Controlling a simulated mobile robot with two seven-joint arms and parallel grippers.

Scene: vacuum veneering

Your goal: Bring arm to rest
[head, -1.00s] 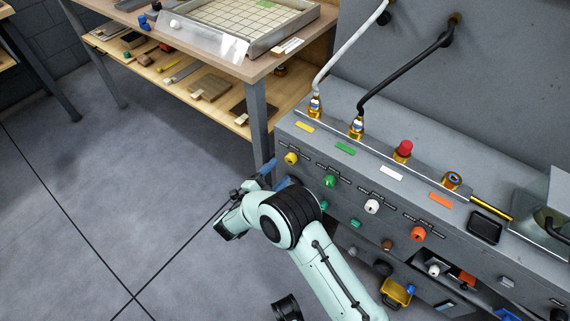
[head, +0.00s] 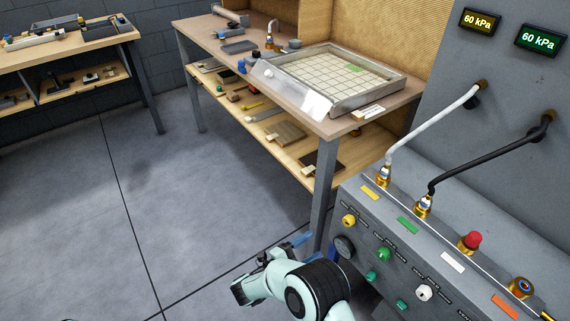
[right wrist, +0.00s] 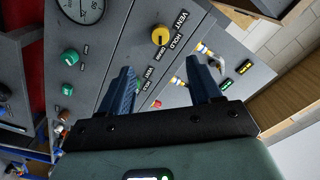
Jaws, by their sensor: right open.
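My right gripper (head: 316,246) is low in the head view, just left of the grey control console (head: 452,262) and near the leg of the wooden table. Its two blue fingers are apart with nothing between them, as the right wrist view also shows (right wrist: 162,88). Beyond the fingers, that view shows the console's yellow knob (right wrist: 162,35) and a green knob (right wrist: 70,56). The arm is bent, and its wrist hides part of the console's lower front. My left gripper is not in view.
A table (head: 408,98) holds a gridded vacuum tray (head: 386,75), with a shelf of boards (head: 275,137) below. White (head: 432,120) and black (head: 490,155) hoses rise from the console. Two displays (head: 538,40) read 60 kPa. Open floor (head: 190,220) lies left.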

